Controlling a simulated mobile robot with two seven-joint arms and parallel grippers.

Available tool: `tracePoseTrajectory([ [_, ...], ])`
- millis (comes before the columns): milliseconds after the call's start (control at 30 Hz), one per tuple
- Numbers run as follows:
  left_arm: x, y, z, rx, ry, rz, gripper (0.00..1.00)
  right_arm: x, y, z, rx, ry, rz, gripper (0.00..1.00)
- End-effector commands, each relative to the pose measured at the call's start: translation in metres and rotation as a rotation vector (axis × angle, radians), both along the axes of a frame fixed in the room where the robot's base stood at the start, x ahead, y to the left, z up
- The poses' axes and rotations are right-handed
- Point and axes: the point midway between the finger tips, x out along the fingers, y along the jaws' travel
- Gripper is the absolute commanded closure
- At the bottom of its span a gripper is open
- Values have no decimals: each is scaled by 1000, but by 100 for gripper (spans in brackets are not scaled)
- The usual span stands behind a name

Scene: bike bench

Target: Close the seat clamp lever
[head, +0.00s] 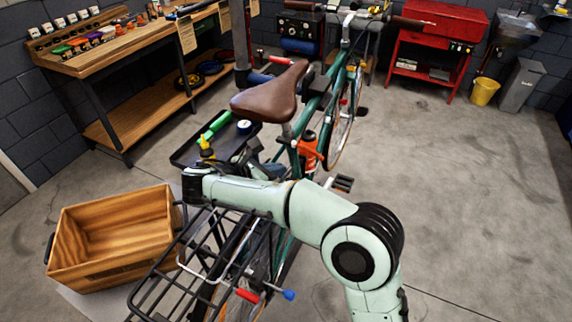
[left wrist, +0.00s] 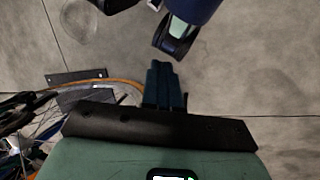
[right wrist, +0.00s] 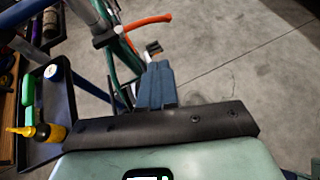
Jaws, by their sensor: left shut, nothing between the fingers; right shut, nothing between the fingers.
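The bike (head: 340,90) stands in the middle of the head view with its brown saddle (head: 272,92) facing me. In the right wrist view an orange-red lever (right wrist: 148,23) sticks out to the right from a grey collar on the frame. It looks like the seat clamp lever and stands away from the tube. An orange part (head: 308,150) below the saddle in the head view may include it. My right gripper (head: 274,170) is shut and empty below the saddle; its fingers (right wrist: 157,68) are apart from the lever. My left gripper (left wrist: 164,70) is shut and empty, above the floor.
A black tool tray (head: 190,152) with a yellow bottle (right wrist: 48,133) is left of the bike. A wooden crate (head: 110,270) and the black rear rack (head: 160,285) are near. A workbench (head: 130,55) stands back left. Floor at right is clear.

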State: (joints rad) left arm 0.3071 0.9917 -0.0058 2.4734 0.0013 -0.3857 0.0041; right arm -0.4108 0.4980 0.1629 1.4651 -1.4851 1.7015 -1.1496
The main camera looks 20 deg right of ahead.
Motion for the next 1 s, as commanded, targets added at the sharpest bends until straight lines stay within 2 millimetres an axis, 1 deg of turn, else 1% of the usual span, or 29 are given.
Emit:
tracePoseTrajectory([
  [33, -1, 0, -2, 0, 1, 0, 100, 2, -9, -6, -1, 2, -4, 100],
  [400, -3, 0, -6, 0, 3, 0, 100, 27, -73, -42, 0, 3, -4, 100],
  [533, -1, 0, -3, 1, 2, 0, 100, 34, -92, -38, 0, 0, -4, 100],
  [700, -1, 0, -2, 0, 0, 0, 100, 40, -105, -38, 0, 0, -1, 100],
  [1000, -1, 0, -1, 0, 0, 0, 100, 41, -108, -38, 0, 0, 0, 100],
])
